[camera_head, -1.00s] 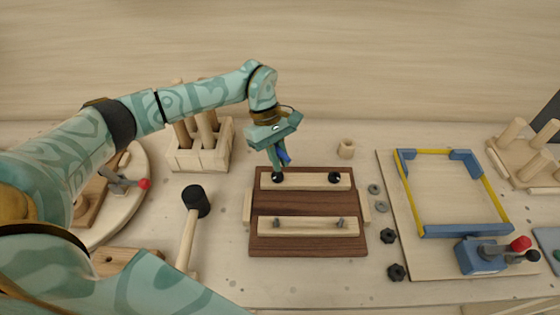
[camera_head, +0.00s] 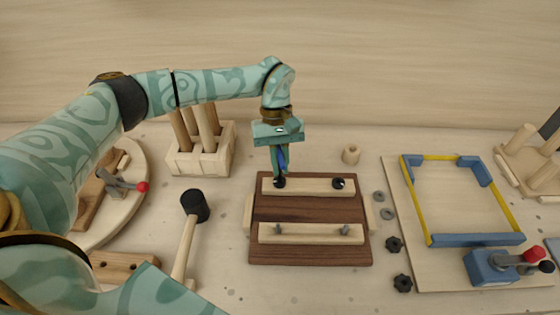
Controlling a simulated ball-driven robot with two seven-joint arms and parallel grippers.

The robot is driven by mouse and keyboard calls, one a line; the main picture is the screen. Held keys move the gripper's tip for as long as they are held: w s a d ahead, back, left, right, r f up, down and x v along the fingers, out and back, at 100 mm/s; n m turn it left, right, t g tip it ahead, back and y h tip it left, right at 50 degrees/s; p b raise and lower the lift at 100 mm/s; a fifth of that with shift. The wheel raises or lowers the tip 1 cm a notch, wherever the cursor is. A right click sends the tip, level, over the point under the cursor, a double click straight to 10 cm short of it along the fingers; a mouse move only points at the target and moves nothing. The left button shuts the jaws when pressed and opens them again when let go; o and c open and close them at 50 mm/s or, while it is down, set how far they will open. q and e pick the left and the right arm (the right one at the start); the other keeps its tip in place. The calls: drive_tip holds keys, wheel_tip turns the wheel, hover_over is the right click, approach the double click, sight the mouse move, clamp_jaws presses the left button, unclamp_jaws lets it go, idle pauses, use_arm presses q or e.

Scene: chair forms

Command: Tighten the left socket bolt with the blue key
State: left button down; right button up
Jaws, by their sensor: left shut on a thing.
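My left gripper (camera_head: 279,165) is shut on the blue key (camera_head: 283,158), which stands about upright between the fingers. The gripper is right over the left socket bolt (camera_head: 279,183), a dark round head at the left end of the upper light wooden bar (camera_head: 310,187). The key's lower end is hidden by the fingers, so I cannot tell whether it sits in the bolt. A second black bolt (camera_head: 339,183) is at the right end of the same bar. The bar lies on a dark brown board (camera_head: 310,211). My right gripper is not in view.
A mallet (camera_head: 190,226) lies left of the board, and a wooden block with pegs (camera_head: 200,160) stands behind it. Washers (camera_head: 387,213) and black knobs (camera_head: 394,244) lie to the right, beside a panel with a blue and yellow frame (camera_head: 463,240). A small wooden cylinder (camera_head: 351,154) stands behind the board.

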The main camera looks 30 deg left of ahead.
sight(281, 155)
use_arm(q)
drive_tip(key=shift+r+n+h, duration=0.1)
drive_tip(key=shift+n+h, duration=0.2)
drive_tip(key=shift+n, duration=0.5)
drive_tip(key=shift+r+p, duration=1.9)
drive_tip(key=shift+r, duration=0.55)
drive_tip(key=shift+f, duration=0.1)
